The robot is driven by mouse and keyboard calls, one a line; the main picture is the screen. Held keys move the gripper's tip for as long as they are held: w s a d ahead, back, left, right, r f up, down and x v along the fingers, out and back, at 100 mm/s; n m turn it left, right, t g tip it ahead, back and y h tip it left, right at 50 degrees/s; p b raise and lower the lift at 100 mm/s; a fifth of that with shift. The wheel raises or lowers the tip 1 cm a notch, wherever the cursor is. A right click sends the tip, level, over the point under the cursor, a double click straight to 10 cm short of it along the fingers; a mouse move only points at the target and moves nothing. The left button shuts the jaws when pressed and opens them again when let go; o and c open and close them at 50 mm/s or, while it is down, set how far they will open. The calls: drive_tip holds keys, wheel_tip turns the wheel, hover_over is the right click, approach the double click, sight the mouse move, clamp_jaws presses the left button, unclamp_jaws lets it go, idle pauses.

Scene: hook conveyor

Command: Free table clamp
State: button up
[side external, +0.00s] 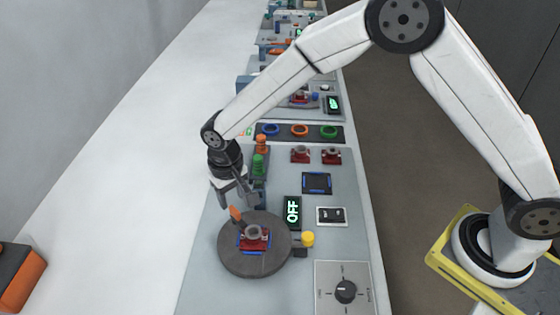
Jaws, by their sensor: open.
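A dark round table (244,262) sits near the front of the light grey work panel. A red part with a grey ring (255,239) rests on it in a blue-edged seat. An orange lever (236,214) stands tilted beside the part, at the table's back left. A yellow knob (308,239) on a dark mount is at the table's right edge. I cannot tell for certain which of these is the table clamp. My gripper (241,200) is open, pointing down just above and behind the orange lever. No contact between them can be made out.
An OFF display (293,211), a rocker switch (331,216) and a rotary dial (345,291) lie to the right. Green and orange pieces (260,160) stand close behind my gripper. Two red parts (301,154) and a tray of coloured rings (299,131) are further back.

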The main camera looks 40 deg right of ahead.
sight(234, 209)
drive_tip(key=shift+f, duration=2.3)
clamp_jaws()
